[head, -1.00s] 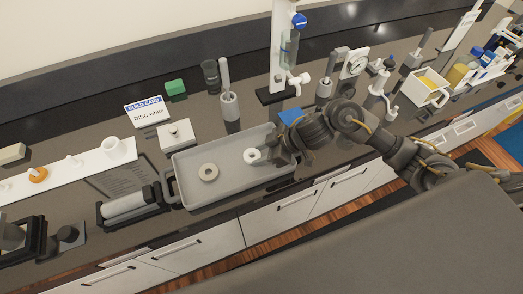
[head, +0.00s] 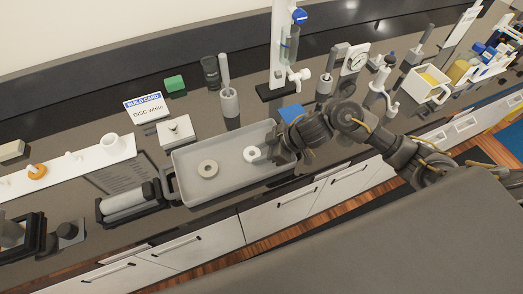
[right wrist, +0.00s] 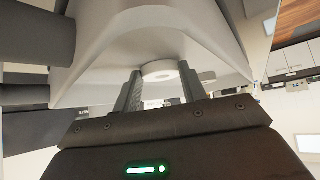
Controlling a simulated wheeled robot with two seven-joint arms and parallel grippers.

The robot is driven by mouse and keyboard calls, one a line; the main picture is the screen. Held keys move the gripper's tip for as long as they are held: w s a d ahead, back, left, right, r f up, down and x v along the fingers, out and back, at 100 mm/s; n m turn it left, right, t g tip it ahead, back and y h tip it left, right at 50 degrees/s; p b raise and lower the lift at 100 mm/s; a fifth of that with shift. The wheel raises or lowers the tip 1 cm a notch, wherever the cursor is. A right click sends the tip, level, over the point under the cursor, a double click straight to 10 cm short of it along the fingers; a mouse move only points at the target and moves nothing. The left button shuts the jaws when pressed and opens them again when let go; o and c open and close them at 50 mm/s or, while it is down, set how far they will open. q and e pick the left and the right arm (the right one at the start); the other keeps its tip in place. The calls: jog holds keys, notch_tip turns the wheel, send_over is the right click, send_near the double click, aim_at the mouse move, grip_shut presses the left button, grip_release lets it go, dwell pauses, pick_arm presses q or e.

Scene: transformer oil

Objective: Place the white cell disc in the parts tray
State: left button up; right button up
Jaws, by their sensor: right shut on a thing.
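The white disc (head: 251,154) is a small ring with a dark centre hole, over the right part of the grey parts tray (head: 185,187). My right gripper (head: 262,154) reaches in from the right and is shut on the disc. In the right wrist view the disc (right wrist: 159,69) shows between the two fingertips (right wrist: 158,84). I cannot tell whether the disc touches the tray floor. A beige ring (head: 208,169) lies in the left half of the tray. The build card (head: 146,109) reads "DISC white". My left gripper is not in view.
A white block with a knob (head: 178,133) stands behind the tray. A black cradle with a grey roller (head: 128,201) is close to its left. A grey cylinder holder (head: 229,102), a blue square (head: 291,113) and a stand (head: 280,60) are behind. The tray's middle is clear.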

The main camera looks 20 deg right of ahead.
jog(key=shift+s+f, duration=0.15)
jog(key=shift+f, duration=0.1)
